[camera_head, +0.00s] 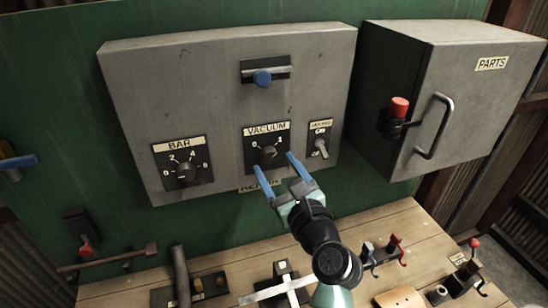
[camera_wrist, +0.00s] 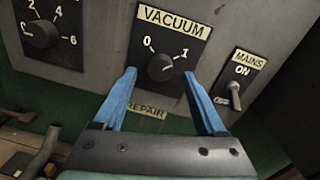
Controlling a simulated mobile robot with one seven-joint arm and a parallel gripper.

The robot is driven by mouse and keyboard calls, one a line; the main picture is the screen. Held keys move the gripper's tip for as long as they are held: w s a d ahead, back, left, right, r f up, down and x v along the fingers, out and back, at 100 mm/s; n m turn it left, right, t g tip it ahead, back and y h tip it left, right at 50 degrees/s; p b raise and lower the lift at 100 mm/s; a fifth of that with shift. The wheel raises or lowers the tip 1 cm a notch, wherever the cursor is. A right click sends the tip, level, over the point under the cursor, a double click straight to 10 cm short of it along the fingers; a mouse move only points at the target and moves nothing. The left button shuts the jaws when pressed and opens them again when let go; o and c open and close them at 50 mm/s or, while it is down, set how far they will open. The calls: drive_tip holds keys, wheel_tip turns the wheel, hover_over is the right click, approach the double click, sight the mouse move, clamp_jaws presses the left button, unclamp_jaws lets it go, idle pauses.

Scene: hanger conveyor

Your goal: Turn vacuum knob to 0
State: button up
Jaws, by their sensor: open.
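The black vacuum knob (camera_head: 269,154) sits on a dark plate under the VACUUM label on the grey panel. In the wrist view the knob (camera_wrist: 160,68) lies between the marks 0 at upper left and 1 at right. Its pale pointer line appears to point toward the 1. My gripper (camera_head: 274,163) is open, with its two blue fingers pointing at the panel just below the knob in the head view. In the wrist view the fingertips (camera_wrist: 159,73) appear on either side of the knob, apart from it. Their exact distance from the panel is unclear.
The BAR knob (camera_head: 186,170) is to the left and the MAINS switch (camera_head: 321,146) close on the right. A grey PARTS box (camera_head: 440,100) stands right. The wooden bench (camera_head: 390,220) below carries several tools and levers.

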drive_tip(key=shift+x, duration=1)
clamp_jaws()
